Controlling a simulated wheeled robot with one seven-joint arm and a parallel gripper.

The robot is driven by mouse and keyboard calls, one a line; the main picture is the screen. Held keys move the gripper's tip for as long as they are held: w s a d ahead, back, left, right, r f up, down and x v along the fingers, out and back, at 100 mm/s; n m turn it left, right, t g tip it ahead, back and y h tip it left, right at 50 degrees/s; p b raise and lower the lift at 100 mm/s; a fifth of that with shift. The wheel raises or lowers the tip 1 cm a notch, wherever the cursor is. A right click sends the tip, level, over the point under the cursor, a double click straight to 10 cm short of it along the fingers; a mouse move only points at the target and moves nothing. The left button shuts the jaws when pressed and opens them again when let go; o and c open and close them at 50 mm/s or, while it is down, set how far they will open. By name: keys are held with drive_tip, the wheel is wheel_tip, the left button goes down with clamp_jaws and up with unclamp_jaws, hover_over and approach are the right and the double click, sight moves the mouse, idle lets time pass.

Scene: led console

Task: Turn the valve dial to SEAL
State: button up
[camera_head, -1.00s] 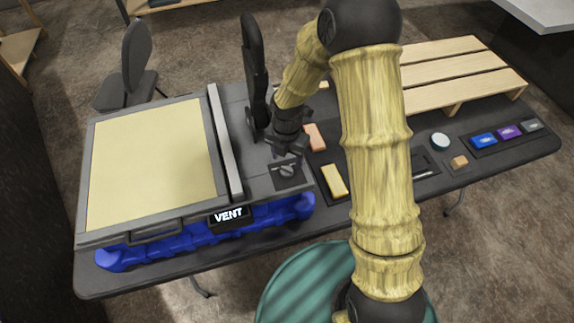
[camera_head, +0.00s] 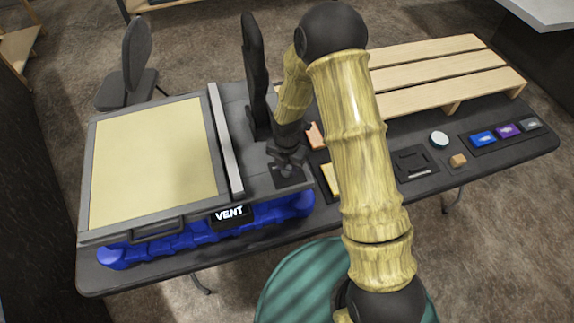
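The valve dial sits on a small dark plate (camera_head: 289,180) at the right end of the grey console (camera_head: 150,225). My gripper (camera_head: 286,165) is at the dial and covers most of it, so the dial's angle is hidden. Whether the fingers touch the dial or are closed on it is too small to tell. The display (camera_head: 231,214) on the console's front edge reads VENT.
A tall black upright part (camera_head: 255,75) stands just behind my gripper. An orange block (camera_head: 314,135) and a yellow block (camera_head: 329,179) lie to the right. A wooden slatted rack (camera_head: 440,75), a round white-topped item (camera_head: 439,139) and coloured blocks (camera_head: 483,139) lie farther right.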

drive_tip(key=shift+m, duration=0.3)
drive_tip(key=m+b, duration=0.2)
drive_tip(key=m, duration=0.2)
drive_tip(key=m+b, duration=0.1)
drive_tip(key=m, duration=0.3)
drive_tip(key=shift+m, duration=0.3)
drive_tip(key=m+b, duration=0.1)
drive_tip(key=m, duration=0.3)
drive_tip(key=shift+m+b, duration=0.3)
drive_tip(key=shift+b, duration=0.1)
drive_tip(key=shift+r+m+b, duration=0.1)
drive_tip(key=shift+m+b, duration=0.4)
drive_tip(key=shift+m, duration=1.6)
drive_tip(key=o, duration=1)
